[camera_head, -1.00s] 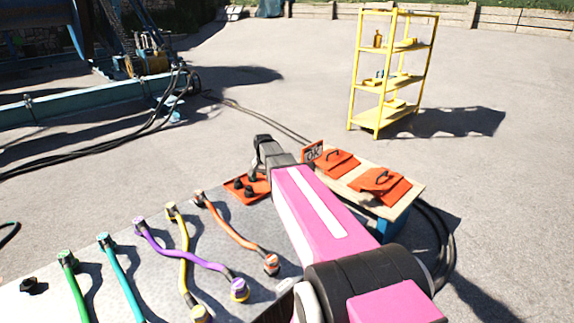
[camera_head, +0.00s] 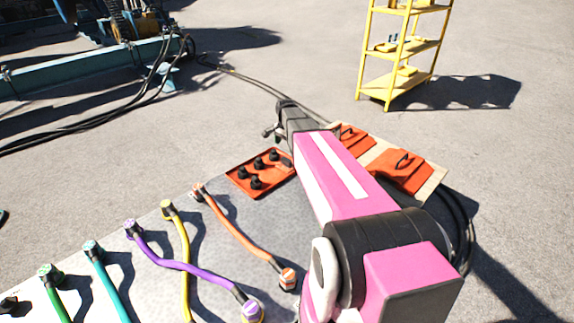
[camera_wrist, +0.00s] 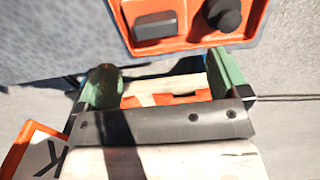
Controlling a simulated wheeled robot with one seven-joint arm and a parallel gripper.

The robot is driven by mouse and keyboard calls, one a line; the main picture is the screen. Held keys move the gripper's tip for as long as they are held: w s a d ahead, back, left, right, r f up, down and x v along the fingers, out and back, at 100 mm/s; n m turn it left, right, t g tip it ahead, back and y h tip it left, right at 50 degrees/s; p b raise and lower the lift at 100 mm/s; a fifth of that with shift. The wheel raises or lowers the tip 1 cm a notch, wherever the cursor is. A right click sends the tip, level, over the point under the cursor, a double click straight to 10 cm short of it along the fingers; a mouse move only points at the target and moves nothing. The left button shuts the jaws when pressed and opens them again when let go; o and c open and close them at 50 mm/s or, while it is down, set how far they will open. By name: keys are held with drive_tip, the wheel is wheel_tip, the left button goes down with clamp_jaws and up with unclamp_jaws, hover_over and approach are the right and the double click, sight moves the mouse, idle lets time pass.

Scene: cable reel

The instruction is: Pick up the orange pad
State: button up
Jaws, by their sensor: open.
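Two flat orange pads with dark handles lie on a wooden-topped stand, the nearer one (camera_head: 401,172) plain in the head view. The farther one (camera_head: 352,137) is partly hidden behind my pink arm. My gripper (camera_wrist: 167,82) is open, its green fingertips apart with nothing held between them. In the wrist view an orange edge (camera_wrist: 170,98) shows beyond the jaws over a pale wooden surface; I cannot tell which pad it belongs to. In the head view my gripper (camera_head: 270,131) is small, above the far end of the grey table.
An orange tray (camera_head: 240,178) with several black knobs sits at the grey table's far corner; it also shows at the top of the wrist view (camera_wrist: 190,45). Coloured cables, including an orange one (camera_head: 236,234), lie on the table. An orange-framed sign (camera_wrist: 22,140) is close at lower left.

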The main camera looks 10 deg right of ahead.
sight(286, 159)
drive_tip(key=f, duration=0.8)
drive_tip(key=shift+s+d+f, duration=0.1)
drive_tip(key=shift+s+f, duration=0.15)
drive_tip(key=shift+f, duration=0.15)
drive_tip(key=c, duration=1)
